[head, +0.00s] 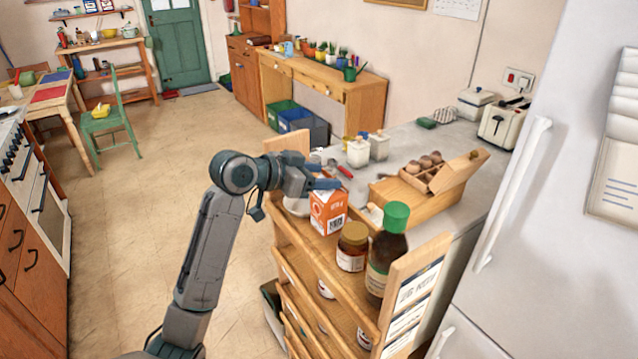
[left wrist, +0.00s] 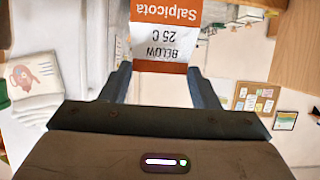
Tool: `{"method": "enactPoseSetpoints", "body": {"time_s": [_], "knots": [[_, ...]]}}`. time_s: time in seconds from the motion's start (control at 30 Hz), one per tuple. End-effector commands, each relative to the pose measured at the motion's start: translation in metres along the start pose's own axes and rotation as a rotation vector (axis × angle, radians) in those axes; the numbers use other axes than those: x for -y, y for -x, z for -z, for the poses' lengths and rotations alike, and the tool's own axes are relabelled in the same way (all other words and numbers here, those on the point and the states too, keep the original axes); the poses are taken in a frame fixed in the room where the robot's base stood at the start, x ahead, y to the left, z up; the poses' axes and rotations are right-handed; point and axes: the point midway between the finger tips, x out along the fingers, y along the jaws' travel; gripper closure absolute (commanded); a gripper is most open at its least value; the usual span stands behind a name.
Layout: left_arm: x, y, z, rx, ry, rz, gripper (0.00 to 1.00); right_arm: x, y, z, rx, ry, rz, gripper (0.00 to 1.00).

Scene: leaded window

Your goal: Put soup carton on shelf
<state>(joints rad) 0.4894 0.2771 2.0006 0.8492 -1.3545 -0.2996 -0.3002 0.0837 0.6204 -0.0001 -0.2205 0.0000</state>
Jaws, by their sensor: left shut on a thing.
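The soup carton (head: 327,214), orange and white, is upright over the top tier of the wooden shelf unit (head: 318,262), beside a brown jar. Whether its base touches the shelf is hard to tell. My left gripper (head: 322,188) is shut on the upper part of the carton, reaching in from the left. In the left wrist view, the carton (left wrist: 165,32) stands between the two fingers of the gripper (left wrist: 163,82), its lettering upside down. My right gripper is not in view.
The brown jar (head: 352,247) and a dark green-capped bottle (head: 387,256) stand on the same tier, nearer to me. A pale bowl (head: 296,206) is partly hidden behind my gripper. An egg box (head: 425,171) sits on the counter to the right. A white fridge (head: 550,190) stands at right.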

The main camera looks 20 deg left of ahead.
Motion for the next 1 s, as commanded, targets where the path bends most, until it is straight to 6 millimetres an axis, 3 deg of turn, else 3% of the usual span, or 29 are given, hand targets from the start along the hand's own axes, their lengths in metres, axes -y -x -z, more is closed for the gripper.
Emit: {"method": "enactPoseSetpoints", "body": {"time_s": [0.23,0.57,0.6,0.7,1.0], "knots": [[0.000,-0.009,-0.024,-0.001,0.002,0.000,1.00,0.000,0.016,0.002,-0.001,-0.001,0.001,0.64],[0.000,-0.011,-0.028,-0.003,0.000,0.000,1.00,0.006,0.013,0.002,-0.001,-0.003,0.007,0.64],[0.000,-0.011,-0.029,0.000,0.001,0.000,0.39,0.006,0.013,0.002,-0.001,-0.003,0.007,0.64],[0.000,-0.011,-0.029,0.000,0.001,0.000,0.22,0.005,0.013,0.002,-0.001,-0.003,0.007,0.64],[0.000,-0.010,-0.027,-0.001,0.000,0.001,0.22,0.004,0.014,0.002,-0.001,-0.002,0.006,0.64]]}}
